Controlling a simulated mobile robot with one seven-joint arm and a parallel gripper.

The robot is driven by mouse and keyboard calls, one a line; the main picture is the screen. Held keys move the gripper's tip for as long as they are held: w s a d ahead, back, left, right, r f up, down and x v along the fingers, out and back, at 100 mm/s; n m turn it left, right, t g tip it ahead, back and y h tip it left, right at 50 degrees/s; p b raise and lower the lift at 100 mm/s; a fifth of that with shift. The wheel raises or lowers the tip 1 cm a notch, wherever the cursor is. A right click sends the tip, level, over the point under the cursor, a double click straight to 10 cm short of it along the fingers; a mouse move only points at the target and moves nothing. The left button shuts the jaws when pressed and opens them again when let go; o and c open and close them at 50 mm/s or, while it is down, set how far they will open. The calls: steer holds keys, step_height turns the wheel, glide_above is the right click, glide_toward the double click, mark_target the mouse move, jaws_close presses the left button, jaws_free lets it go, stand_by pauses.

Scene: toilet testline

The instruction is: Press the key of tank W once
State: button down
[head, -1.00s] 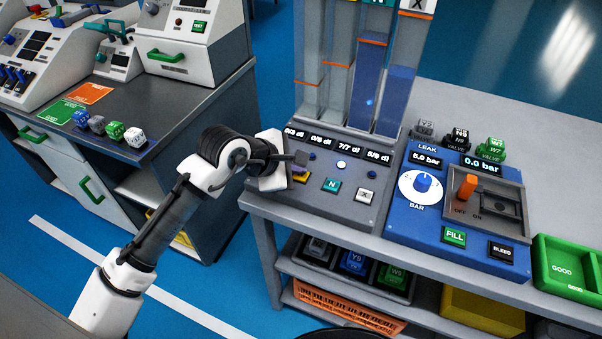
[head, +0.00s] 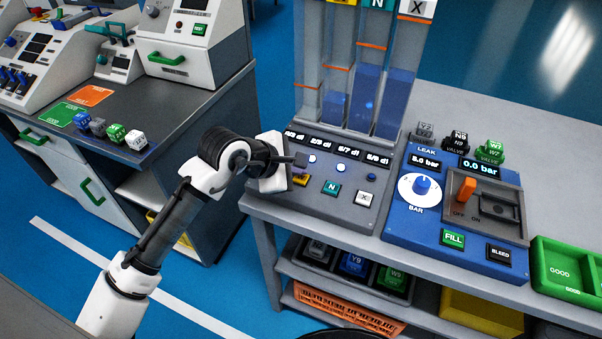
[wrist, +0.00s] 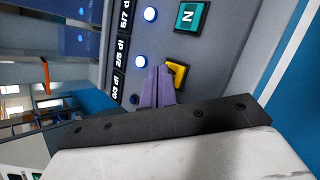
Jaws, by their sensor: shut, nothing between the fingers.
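The grey tank panel (head: 345,205) carries a row of keys. The yellow key (head: 300,179) is partly covered by my gripper; the teal N key (head: 331,187) and white X key (head: 365,196) are clear. I cannot see a W key; the far left of the row is hidden behind my gripper. My gripper (head: 300,159) is shut and empty, above the panel's left end. In the wrist view its fingers (wrist: 156,72) overlap the edge of the yellow key (wrist: 178,75); contact cannot be told. The leftmost tank (head: 309,75) looks empty.
Blue water stands in the other tanks, including the N tank (head: 363,95). The blue leak panel (head: 420,235) with knob and switch is to the right, beside a green tray (head: 568,285). A dark bench (head: 180,120) is at left, across a floor gap.

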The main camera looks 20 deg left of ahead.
mark_target(297, 179)
steer(key=shift+r, duration=0.35)
step_height(297, 179, up, 5)
steer(key=p, duration=0.5)
stand_by(0.7)
